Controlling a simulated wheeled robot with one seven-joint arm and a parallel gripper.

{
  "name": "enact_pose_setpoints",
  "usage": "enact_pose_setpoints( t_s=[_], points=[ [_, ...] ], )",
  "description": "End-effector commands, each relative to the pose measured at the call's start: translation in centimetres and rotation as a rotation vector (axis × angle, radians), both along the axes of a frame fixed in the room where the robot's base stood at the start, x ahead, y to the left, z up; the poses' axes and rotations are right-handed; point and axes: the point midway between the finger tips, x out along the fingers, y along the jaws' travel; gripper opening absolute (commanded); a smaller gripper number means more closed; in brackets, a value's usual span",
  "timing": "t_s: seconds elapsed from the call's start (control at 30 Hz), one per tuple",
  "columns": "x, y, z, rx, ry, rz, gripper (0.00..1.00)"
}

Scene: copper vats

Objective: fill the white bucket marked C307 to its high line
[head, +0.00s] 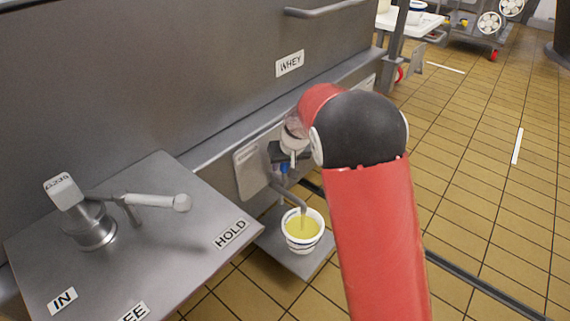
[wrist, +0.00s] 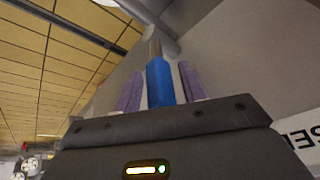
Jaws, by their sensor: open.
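A white bucket (head: 291,241) with dark bands stands on a small metal shelf (head: 272,245) under a bent metal spout (head: 287,194). It holds yellow liquid (head: 302,228). Its marking and high line are too small to read, and I cannot tell whether liquid is running from the spout. A blue valve handle (wrist: 159,82) on a metal stem lies between the two purple fingers of my gripper (wrist: 161,88). The fingers are apart, with a gap on each side of the handle. In the head view, my arm partly covers the handle (head: 284,168) and gripper.
A large grey vat labelled WHEY (head: 289,64) stands behind the spout. A metal table (head: 150,225) with HOLD and IN labels and a lever fixture (head: 90,222) is at left. A white table (head: 412,22) and trolley are at the back. Tiled floor is clear at right.

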Motion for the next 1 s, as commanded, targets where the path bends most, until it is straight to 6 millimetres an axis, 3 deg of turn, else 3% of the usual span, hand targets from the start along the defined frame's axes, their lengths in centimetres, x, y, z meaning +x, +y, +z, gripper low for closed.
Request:
enact_pose_setpoints(
  t_s=[0.17,0.47,1.0],
  points=[
    [0.00,0.00,0.03,0.000,0.000,0.000,0.39],
    [-0.02,-0.02,0.03,0.000,0.000,-0.001,0.00],
    [-0.62,0.49,0.11,-0.050,-0.063,0.003,0.00]
  ],
)
